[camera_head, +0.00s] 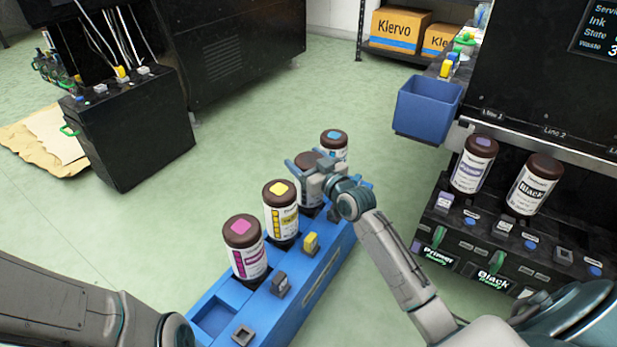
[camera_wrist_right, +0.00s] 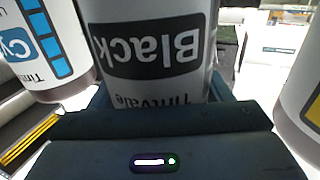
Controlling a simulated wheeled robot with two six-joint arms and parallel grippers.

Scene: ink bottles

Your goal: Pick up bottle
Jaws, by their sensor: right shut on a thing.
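My right gripper (camera_head: 313,170) is shut around a dark-capped bottle (camera_head: 306,193) in the blue rack (camera_head: 310,297). In the right wrist view the held bottle (camera_wrist_right: 150,45) shows a "Black" label, upside down in the picture. Its base is hidden, so I cannot tell whether it has left its slot. A cyan-capped bottle (camera_head: 334,142) stands behind it. A yellow-capped bottle (camera_head: 281,213) and a magenta-capped bottle (camera_head: 245,248) stand nearer in the rack. My left arm enters at lower left; its gripper is out of view.
The rack's near slot (camera_head: 215,317) is empty. At right, a Primer bottle (camera_head: 473,165) and another Black bottle (camera_head: 531,184) stand on the black machine. A blue bin (camera_head: 427,107) hangs beside it. The green floor (camera_head: 100,225) left of the rack is clear.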

